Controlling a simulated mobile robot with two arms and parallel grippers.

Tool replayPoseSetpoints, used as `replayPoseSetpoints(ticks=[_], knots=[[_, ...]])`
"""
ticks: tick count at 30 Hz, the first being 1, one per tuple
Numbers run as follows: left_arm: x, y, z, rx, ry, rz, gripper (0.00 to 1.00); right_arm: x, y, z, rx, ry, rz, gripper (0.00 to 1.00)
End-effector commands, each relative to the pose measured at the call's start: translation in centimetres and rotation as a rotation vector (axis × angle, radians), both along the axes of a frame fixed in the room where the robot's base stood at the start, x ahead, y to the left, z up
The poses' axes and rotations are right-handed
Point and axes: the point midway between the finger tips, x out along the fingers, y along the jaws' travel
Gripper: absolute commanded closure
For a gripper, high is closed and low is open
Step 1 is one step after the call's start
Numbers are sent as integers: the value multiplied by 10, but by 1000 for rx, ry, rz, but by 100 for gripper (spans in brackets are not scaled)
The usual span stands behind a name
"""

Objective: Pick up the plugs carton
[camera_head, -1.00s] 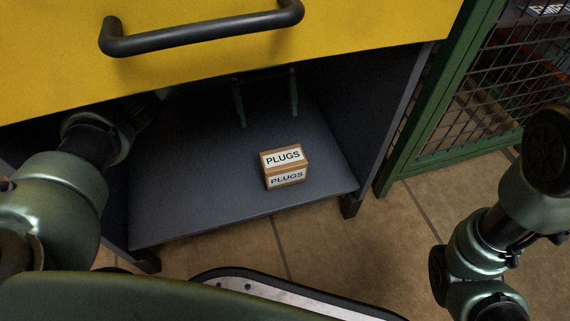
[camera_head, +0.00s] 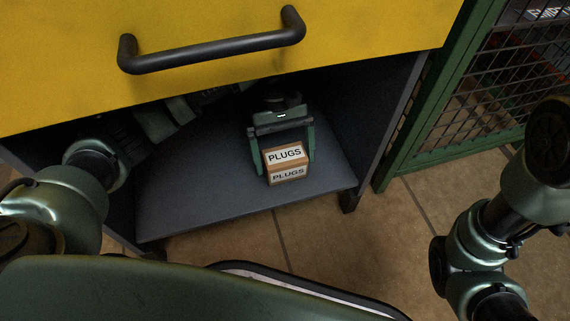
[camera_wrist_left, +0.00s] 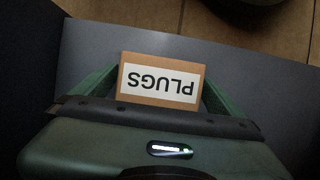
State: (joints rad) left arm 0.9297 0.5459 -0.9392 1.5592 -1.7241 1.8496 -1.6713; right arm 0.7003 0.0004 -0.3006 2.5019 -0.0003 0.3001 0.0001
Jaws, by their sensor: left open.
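The plugs carton (camera_head: 286,164) is a small brown box with white "PLUGS" labels. It sits on the grey shelf (camera_head: 200,195) of the cabinet, near the shelf's front right. My left gripper (camera_head: 287,165) reaches in from the left under the yellow drawer and is open, with one finger on each side of the carton. In the left wrist view, the carton (camera_wrist_left: 160,80) shows upside down between the two green fingers, its lower part hidden by the gripper body. Whether the fingers touch it cannot be told. My right gripper is out of view; only the right arm shows.
A yellow drawer front (camera_head: 210,85) with a black handle (camera_head: 212,53) hangs above the shelf opening. The cabinet's side wall stands right of the carton. A green mesh cage (camera_head: 455,120) stands farther right. The tiled floor (camera_head: 330,235) in front of the shelf is partly clear.

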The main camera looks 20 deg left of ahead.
Motion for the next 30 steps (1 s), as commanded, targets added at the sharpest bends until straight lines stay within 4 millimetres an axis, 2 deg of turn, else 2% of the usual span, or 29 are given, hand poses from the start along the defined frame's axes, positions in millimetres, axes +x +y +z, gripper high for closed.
replayPoseSetpoints(ticks=[3,9,10,15,17,18,25,30], knots=[[-2,-2,-8,-1,-1,-1,0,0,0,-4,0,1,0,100],[-3,-2,-7,-1,-1,0,0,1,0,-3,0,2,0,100],[-3,-2,-7,-1,-1,-1,3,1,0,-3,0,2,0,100],[-2,-2,-7,-1,-1,-1,50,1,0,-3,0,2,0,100],[-2,-2,-7,-1,-1,-1,67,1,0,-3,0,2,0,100],[-2,-2,-6,-1,-2,0,70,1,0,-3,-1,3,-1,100],[-2,-2,-5,-1,-2,0,70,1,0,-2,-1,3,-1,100],[-2,-2,5,-1,-3,0,70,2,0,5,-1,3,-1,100]])
